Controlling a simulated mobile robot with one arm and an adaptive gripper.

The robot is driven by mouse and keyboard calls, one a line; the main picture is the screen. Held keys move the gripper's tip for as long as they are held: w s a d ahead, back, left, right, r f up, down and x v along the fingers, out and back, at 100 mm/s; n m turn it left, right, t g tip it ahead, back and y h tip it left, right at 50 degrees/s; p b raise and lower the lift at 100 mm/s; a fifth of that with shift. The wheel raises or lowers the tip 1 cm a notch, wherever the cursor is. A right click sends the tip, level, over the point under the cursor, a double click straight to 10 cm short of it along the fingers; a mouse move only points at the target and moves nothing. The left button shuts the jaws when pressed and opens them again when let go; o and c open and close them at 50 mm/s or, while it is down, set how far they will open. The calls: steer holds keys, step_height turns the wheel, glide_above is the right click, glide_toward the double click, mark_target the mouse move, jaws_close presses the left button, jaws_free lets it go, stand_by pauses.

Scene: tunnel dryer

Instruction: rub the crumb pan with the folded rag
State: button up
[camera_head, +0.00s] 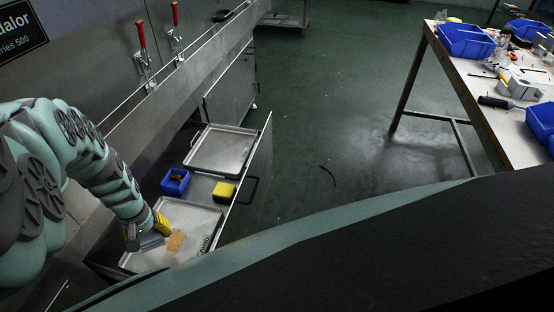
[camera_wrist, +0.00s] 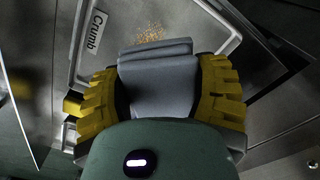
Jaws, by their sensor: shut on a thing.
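The crumb pan (camera_head: 204,219) is a shallow metal tray at the lower left of the head view. It lies in the open drawer, and its rim and "Crumb" label also show in the wrist view (camera_wrist: 96,33). A patch of orange-brown crumbs (camera_head: 176,241) lies on its floor, also seen beyond the rag in the wrist view (camera_wrist: 151,33). My gripper (camera_head: 158,228), with yellow ridged fingers, is over the pan and shut on the grey folded rag (camera_wrist: 158,80). In the head view the rag (camera_head: 150,241) is beside the crumbs. I cannot tell whether it touches the pan.
A second metal tray (camera_head: 221,150) lies farther back in the drawer. Red-handled clamps (camera_head: 142,52) stand on the machine ledge. A cluttered workbench (camera_head: 497,75) is at right, with open floor between.

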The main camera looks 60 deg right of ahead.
mark_target(166, 261)
steer(key=f, duration=0.1)
steer(key=f+b, duration=0.1)
steer(key=s+f, duration=0.1)
steer(key=shift+s+a+f, duration=0.1)
steer(key=shift+a+f, duration=0.15)
steer(key=shift+a, duration=0.15)
steer(key=shift+f+b, duration=2.85)
steer(key=shift+f, duration=0.1)
steer(key=shift+f+b, duration=0.65)
steer(key=shift+f, duration=0.35)
